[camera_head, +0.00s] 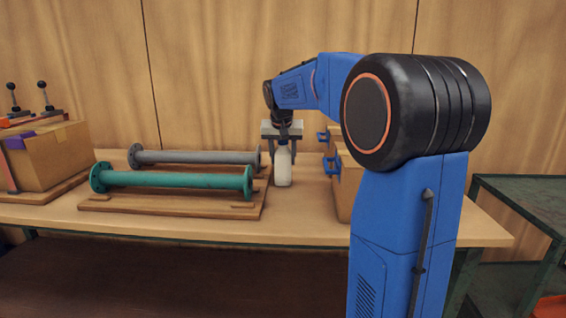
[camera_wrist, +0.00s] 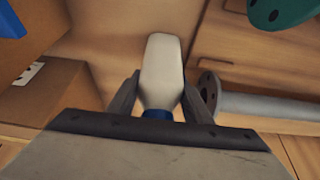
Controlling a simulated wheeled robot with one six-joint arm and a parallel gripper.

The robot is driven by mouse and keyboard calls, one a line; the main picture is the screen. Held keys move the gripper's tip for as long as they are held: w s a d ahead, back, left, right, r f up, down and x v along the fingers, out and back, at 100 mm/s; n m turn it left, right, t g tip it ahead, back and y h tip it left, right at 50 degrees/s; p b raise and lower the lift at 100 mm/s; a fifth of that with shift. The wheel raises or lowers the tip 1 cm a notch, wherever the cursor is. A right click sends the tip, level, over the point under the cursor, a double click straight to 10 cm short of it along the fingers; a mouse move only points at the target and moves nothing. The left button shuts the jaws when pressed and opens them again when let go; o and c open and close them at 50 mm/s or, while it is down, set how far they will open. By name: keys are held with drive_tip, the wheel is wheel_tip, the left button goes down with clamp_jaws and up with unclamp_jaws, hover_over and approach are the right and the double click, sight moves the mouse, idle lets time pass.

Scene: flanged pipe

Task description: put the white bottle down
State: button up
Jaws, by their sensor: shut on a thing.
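The white bottle (camera_head: 283,167) stands upright at the table's middle, just right of the pipe rack in the head view. My gripper (camera_head: 282,138) is above it, pointing down, with its fingers around the bottle's upper part. In the wrist view the white bottle (camera_wrist: 161,72) shows between the two fingers of my gripper (camera_wrist: 158,98), with a blue band or cap at its near end. The gripper is shut on the bottle. The bottle's base appears at or very near the tabletop; I cannot tell whether it touches.
A green flanged pipe (camera_head: 175,180) and a grey flanged pipe (camera_head: 195,157) lie on wooden boards left of the bottle. Cardboard boxes (camera_head: 345,185) with blue clamps stand close on its right. Another box (camera_head: 45,157) is at the far left of the table (camera_head: 300,222).

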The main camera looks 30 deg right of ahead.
wheel_tip(320, 180, up, 9)
drive_tip(key=shift+f, duration=0.1)
drive_tip(key=shift+r, duration=0.35)
drive_tip(key=shift+s, duration=0.1)
